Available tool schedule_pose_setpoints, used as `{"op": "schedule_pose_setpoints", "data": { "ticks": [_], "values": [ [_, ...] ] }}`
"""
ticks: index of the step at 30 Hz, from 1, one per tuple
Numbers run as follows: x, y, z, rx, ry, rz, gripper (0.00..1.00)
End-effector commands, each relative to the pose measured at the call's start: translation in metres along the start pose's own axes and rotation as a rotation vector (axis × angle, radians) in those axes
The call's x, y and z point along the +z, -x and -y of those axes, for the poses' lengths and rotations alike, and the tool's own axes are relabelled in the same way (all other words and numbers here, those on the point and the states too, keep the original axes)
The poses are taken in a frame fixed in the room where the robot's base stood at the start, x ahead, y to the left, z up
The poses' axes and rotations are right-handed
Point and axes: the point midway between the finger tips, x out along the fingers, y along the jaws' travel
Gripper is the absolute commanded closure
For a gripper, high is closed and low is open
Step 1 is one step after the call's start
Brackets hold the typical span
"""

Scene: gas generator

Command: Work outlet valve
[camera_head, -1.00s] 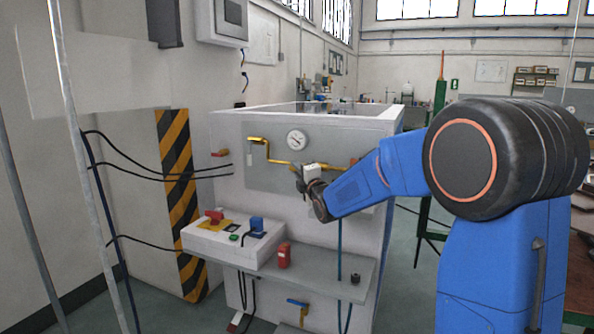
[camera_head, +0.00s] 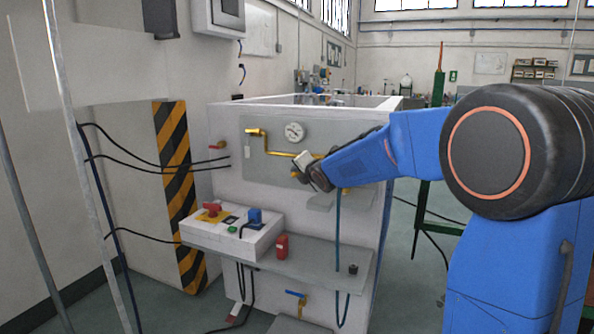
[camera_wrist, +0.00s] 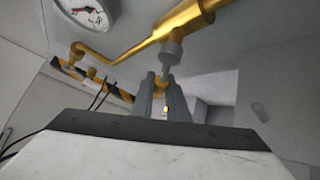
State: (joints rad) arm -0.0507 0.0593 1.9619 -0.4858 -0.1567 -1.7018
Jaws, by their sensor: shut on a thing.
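The generator's front panel (camera_head: 262,176) carries a brass pipe (camera_head: 278,153) and a round pressure gauge (camera_head: 295,132). My gripper (camera_head: 297,171) is at the right part of this pipe, just below it, and its body and arm hide much of the valve there. In the wrist view my gripper (camera_wrist: 166,97) is shut on the outlet valve's handle (camera_wrist: 160,82), a small yellow piece mostly hidden between the fingers. The handle sits below a grey stem (camera_wrist: 171,50) under the thick brass valve body (camera_wrist: 184,20). The gauge (camera_wrist: 88,12) shows at upper left.
A control box (camera_head: 232,234) with red and blue knobs stands on a grey shelf (camera_head: 320,266) below the panel. A red object (camera_head: 282,246) stands on the shelf. Another brass valve (camera_head: 297,295) with a blue handle is lower down. Black cables hang at left.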

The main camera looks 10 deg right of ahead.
Motion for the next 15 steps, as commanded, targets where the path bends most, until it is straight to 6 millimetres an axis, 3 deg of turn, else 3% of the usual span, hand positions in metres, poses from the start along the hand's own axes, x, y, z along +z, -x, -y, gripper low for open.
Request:
{"op": "schedule_pose_setpoints", "data": {
  "ticks": [15],
  "values": [
    [-0.005, -0.001, 0.015, -0.225, 0.226, -0.064, 1.0]
  ]
}}
